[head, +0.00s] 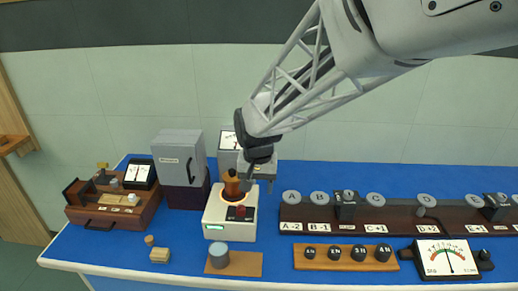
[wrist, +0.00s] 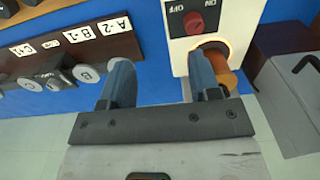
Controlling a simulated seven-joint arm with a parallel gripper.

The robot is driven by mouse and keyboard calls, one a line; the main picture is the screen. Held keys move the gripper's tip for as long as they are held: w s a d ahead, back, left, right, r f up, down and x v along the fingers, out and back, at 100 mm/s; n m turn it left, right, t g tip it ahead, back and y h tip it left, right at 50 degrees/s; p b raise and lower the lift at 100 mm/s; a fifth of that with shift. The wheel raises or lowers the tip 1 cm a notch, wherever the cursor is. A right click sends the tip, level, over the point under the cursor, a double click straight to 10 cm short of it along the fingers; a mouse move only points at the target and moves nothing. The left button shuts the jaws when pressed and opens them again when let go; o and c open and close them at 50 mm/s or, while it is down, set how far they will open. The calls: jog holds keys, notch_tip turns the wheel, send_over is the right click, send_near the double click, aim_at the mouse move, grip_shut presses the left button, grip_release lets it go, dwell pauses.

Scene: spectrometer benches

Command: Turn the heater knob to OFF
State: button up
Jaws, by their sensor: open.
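The heater is a white box (head: 217,222) with a glowing orange ring on top; it also shows in the wrist view (wrist: 178,50). Its red knob (head: 239,212) sits on a dark plate, and in the wrist view the knob (wrist: 194,22) lies between the OFF and ON labels. I cannot tell which label it points to. A copper-coloured vessel (head: 231,183) stands on the glowing ring. My gripper (head: 259,185) is open and empty, above and to the right of the heater. In the wrist view its fingers (wrist: 160,78) are apart, with the knob beyond them.
A dark rack (head: 300,213) with lettered discs stands to the right. A grey cabinet (head: 180,158) is behind left. A grey cylinder (head: 218,255) on a wooden board and a dial meter (head: 446,258) are in front.

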send_over(241, 208)
notch_tip(241, 208, down, 3)
jog(key=shift+r, duration=0.1)
dwell(0.4)
jog(key=shift+f, duration=3.9)
jog(key=c, duration=0.9)
